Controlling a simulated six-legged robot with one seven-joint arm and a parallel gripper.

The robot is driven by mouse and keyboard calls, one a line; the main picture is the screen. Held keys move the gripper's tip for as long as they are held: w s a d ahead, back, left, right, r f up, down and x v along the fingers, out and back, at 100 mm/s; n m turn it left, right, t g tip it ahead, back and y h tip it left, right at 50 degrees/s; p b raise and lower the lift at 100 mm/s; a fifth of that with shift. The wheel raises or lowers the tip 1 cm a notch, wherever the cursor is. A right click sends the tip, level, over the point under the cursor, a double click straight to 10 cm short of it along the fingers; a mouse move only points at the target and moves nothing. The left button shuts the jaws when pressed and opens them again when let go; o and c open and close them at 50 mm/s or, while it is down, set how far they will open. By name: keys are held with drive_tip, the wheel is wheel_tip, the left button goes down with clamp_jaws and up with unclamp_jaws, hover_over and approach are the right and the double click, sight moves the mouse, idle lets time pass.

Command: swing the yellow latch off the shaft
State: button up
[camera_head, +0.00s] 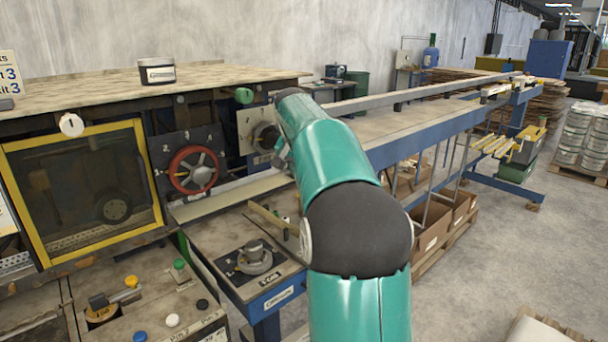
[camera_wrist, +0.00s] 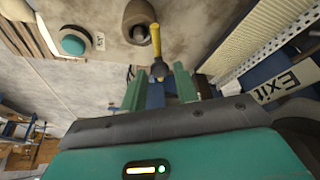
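In the wrist view, the yellow latch (camera_wrist: 156,40) is a slim yellow bar with a dark end. It runs from beside a round, dark-centred shaft (camera_wrist: 139,31) toward my gripper. My gripper (camera_wrist: 160,79) is open, its two green fingers standing apart. The latch's dark end appears in line with the gap between the fingers; I cannot tell whether it touches either one. In the head view, a dark round shaft fitting (camera_head: 264,137) shows on a plate left of my arm. My arm hides my fingertips, and I cannot make out the latch there.
A red handwheel (camera_head: 193,169) and a yellow-framed window (camera_head: 84,190) are left of my arm. A green knob (camera_head: 243,95) sits above the shaft plate. An "Exit" label (camera_wrist: 285,84) and perforated strip are right in the wrist view. Floor at right is partly open.

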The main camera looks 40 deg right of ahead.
drive_tip(key=shift+o, duration=0.9)
drive_tip(key=v, duration=1.4)
drive_tip(key=shift+d, duration=0.15)
drive_tip(key=shift+c, duration=0.4)
